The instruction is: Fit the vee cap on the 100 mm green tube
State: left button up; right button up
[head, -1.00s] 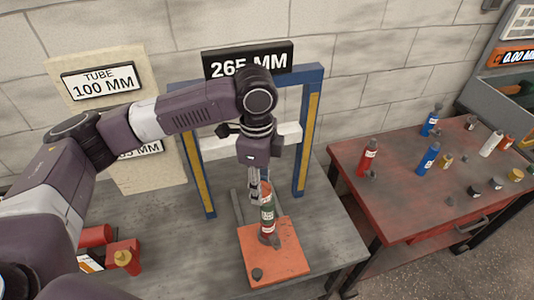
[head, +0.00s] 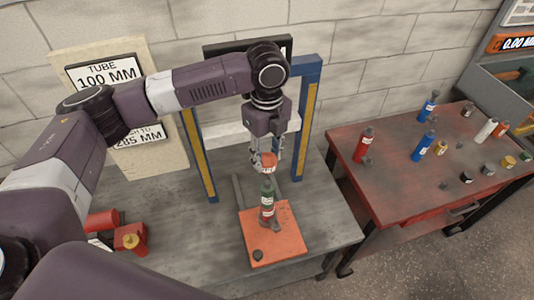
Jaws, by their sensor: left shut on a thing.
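My left gripper (head: 269,155) is shut on a short red piece (head: 269,161) with a pale label. It holds the piece above a stack on the orange board (head: 284,243), with a gap between them. The stack has a green part (head: 267,193) with a dark top and a red part (head: 267,211) with a white label below it. It stands upright on the board. I cannot tell which small part is the vee cap. My right gripper is not in view.
A blue frame (head: 304,120) stands behind the board. A small dark part (head: 258,255) lies on the board's front corner. A red table (head: 400,190) at right holds several bottles and caps. Red parts (head: 130,238) lie at left. A sign reads "TUBE 100 MM" (head: 104,74).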

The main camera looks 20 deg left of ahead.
pick_arm(q)
jog(key=shift+r+p, duration=0.2)
jog(key=shift+p, duration=0.2)
notch_tip(320, 180, down, 2)
jog(key=shift+f+b, duration=0.15)
jog(key=shift+b, duration=0.45)
jog(key=shift+f+b, duration=0.55)
jog(key=shift+f, duration=1.35)
jog(key=shift+p, duration=0.55)
jog(key=shift+p, duration=0.5)
